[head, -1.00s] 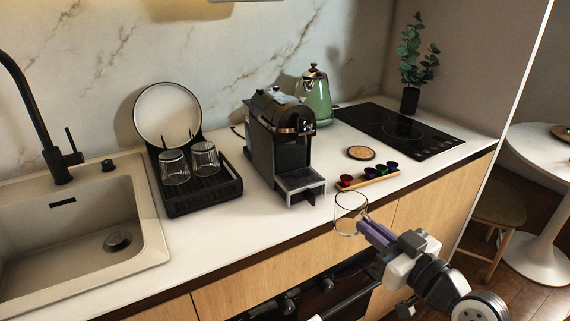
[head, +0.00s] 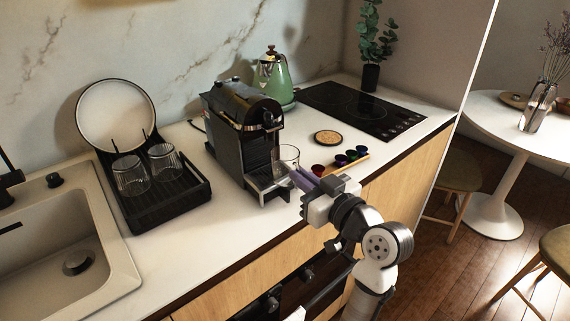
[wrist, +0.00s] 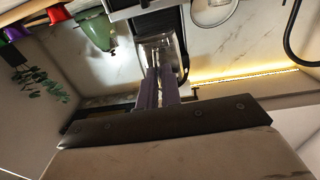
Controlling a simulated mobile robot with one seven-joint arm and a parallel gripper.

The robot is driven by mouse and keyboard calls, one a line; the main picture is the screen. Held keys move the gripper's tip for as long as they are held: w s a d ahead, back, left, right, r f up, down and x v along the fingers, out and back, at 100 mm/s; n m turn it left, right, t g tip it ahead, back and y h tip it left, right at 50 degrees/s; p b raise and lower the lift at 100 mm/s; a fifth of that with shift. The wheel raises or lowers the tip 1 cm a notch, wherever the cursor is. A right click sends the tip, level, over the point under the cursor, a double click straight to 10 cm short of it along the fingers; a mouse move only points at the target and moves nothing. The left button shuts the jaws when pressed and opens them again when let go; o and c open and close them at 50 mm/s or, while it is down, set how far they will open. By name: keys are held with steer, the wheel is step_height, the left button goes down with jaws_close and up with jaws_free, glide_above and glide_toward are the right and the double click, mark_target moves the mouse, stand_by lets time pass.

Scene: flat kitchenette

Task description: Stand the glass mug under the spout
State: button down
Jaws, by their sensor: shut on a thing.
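The clear glass mug (head: 288,156) is in my gripper (head: 301,179), at the front right of the black coffee machine (head: 226,132). The fingers are shut on the mug. It looks upright, close to the spout (head: 274,121) and by the right side of the drip tray (head: 266,184). I cannot tell whether it is over the tray or touches it. In the wrist view the mug (wrist: 163,50) is at the tips of the purple fingers (wrist: 158,80), with the machine's dark front behind it.
A wooden holder (head: 340,163) with several coloured capsules lies just right of the mug. A round coaster (head: 328,138), a green kettle (head: 272,80) and a black hob (head: 362,110) are behind. A dish rack (head: 165,203) with two glasses stands left of the machine.

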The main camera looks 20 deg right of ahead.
mark_target(286, 171)
steer(key=p+x, duration=0.1)
steer(key=x, duration=0.4)
steer(key=shift+w+a+r+p, duration=0.15)
steer(key=shift+w+p, duration=0.15)
steer(key=shift+w, duration=0.05)
steer(key=shift+w+f, duration=0.1)
steer(key=shift+f, duration=0.8)
steer(key=shift+f, duration=0.1)
steer(key=shift+f, duration=0.15)
steer(key=c, duration=1.6)
jaws_free()
